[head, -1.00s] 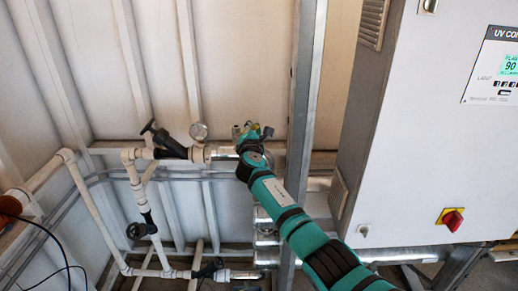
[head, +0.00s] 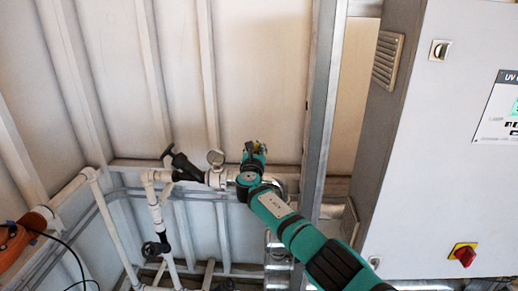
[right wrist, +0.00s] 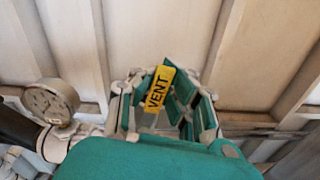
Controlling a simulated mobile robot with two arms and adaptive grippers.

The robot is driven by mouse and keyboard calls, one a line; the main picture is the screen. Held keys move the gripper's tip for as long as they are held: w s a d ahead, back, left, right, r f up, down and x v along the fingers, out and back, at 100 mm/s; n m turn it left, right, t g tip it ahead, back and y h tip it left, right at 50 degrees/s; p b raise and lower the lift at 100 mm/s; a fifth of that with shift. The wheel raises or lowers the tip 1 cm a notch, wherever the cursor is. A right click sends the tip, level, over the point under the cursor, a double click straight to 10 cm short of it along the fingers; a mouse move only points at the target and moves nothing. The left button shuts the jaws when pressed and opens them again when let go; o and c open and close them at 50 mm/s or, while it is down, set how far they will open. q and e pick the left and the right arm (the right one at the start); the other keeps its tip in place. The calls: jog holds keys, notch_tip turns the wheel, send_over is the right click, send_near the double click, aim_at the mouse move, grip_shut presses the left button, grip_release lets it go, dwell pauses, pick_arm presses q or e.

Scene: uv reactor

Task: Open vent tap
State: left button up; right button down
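The yellow VENT tag (right wrist: 158,88) shows in the right wrist view between the fingers of my right gripper (right wrist: 163,92). The fingertips are apart, to the left and right of the tag. The tap itself is hidden or too small to make out, so I cannot tell whether a finger touches it. In the head view my right gripper (head: 254,152) points up above the white pipe (head: 222,180), just right of the round gauge (head: 215,157). A small yellowish patch shows at its tips. My left gripper is not in view.
The gauge (right wrist: 48,102) is close on the left in the wrist view. A black-handled valve (head: 183,163) stands left of it on the pipe. A metal post (head: 322,110) and the grey control cabinet (head: 430,160) with a red switch (head: 464,254) are to the right.

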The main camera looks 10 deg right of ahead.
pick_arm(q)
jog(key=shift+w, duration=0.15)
pick_arm(e)
jog(key=shift+a+f+n, duration=0.3)
jog(key=shift+f+n, duration=0.1)
jog(key=shift+f, duration=0.15)
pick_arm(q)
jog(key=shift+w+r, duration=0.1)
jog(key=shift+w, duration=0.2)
pick_arm(e)
jog(key=shift+a, duration=0.1)
jog(key=c, duration=1.3)
grip_release()
jog(key=shift+s+a+r, duration=0.1)
jog(key=shift+s+r, duration=0.25)
jog(key=shift+r, duration=0.1)
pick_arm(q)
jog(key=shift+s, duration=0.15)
pick_arm(e)
jog(key=shift+o, duration=0.2)
jog(key=shift+w, duration=0.1)
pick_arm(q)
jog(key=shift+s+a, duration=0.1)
pick_arm(e)
jog(key=shift+w, duration=0.1)
jog(key=v, duration=1.2)
